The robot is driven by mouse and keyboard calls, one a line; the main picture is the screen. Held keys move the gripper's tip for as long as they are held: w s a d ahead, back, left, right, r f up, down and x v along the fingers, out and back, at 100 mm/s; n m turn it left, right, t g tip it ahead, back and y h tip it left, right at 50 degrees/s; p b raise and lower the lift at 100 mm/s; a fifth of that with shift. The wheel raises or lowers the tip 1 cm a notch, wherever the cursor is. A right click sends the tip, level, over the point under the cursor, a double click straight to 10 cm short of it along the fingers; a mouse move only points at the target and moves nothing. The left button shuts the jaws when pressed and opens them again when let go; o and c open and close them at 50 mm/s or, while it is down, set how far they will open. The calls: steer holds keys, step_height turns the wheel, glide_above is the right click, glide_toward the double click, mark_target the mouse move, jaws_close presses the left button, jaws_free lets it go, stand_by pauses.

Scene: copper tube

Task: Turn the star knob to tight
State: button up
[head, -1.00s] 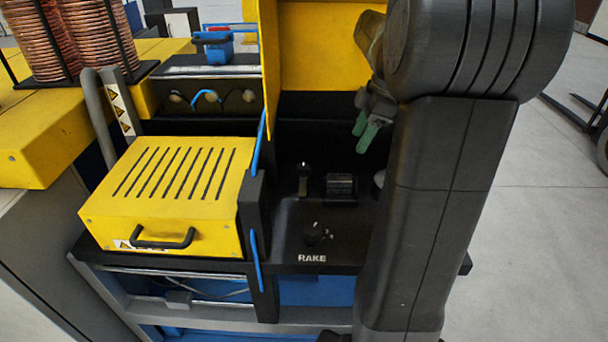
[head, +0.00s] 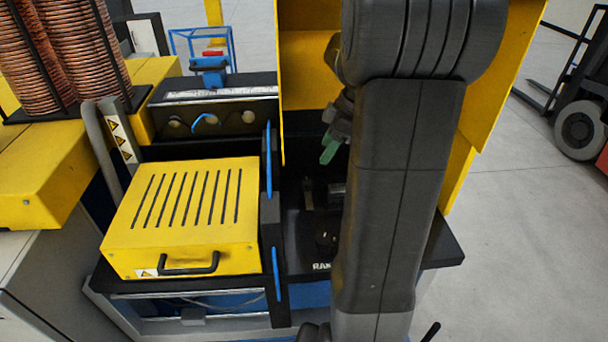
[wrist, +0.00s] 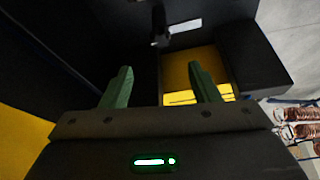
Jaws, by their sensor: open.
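My gripper (head: 331,148) has green fingers and hangs over the black panel (head: 300,217) on the right side of the machine, above and behind its small fittings. In the wrist view its two fingers (wrist: 161,86) stand apart with nothing between them. A small dark knob (head: 325,239) with pale marks sits near the panel's front, above a partly hidden RAKE label. I cannot tell whether it is the star knob, nor how it is set. A small upright fitting (head: 308,194) stands behind it. My arm hides the panel's right part.
A yellow slotted cover (head: 185,215) with a black handle is left of the panel, beyond a dark divider (head: 271,215). Yellow guard walls (head: 306,70) stand behind. Copper coils (head: 50,60) are at the far left. Open floor lies right, with a forklift (head: 575,110).

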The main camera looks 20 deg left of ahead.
mark_target(307, 181)
steer(key=p+x, duration=0.1)
steer(key=x, duration=1)
steer(key=shift+a+f+p, duration=0.15)
steer(key=shift+f+p, duration=0.15)
steer(key=shift+f, duration=0.05)
steer(key=shift+c, duration=0.3)
jaws_close()
